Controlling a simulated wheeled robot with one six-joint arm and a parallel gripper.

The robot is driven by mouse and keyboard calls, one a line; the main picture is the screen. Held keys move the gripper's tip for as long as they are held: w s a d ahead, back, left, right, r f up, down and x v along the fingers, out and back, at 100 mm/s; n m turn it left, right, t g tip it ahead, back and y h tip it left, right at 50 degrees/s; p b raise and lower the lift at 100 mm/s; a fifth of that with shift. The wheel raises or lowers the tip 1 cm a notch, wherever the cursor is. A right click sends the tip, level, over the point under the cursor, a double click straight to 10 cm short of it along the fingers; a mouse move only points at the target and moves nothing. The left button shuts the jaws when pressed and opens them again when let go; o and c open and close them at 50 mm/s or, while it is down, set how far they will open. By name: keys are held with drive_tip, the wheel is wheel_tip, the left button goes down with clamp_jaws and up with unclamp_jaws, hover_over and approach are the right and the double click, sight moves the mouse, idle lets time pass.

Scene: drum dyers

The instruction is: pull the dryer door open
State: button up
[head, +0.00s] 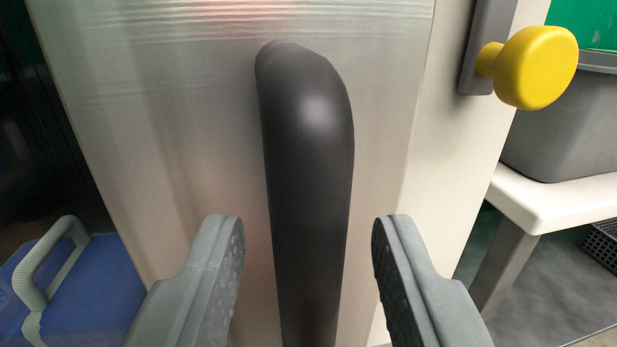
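The dryer door (180,150) is a brushed metal panel that fills the middle of the head view. A thick black upright handle (308,170) stands on it, with its rounded top end in view and its lower end running out of the bottom of the picture. My gripper (308,270) is open, with one grey finger on each side of the handle. A gap shows between each finger and the handle. How deep the fingers reach around the handle is hard to tell.
A yellow knob (537,68) on a grey bracket sticks out from the pale panel at the upper right. A white table (560,203) with a grey bin (565,125) stands at the right. A blue case (90,295) with a grey handle is at the lower left.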

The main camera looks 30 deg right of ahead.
drive_tip(key=shift+x, duration=0.8)
clamp_jaws()
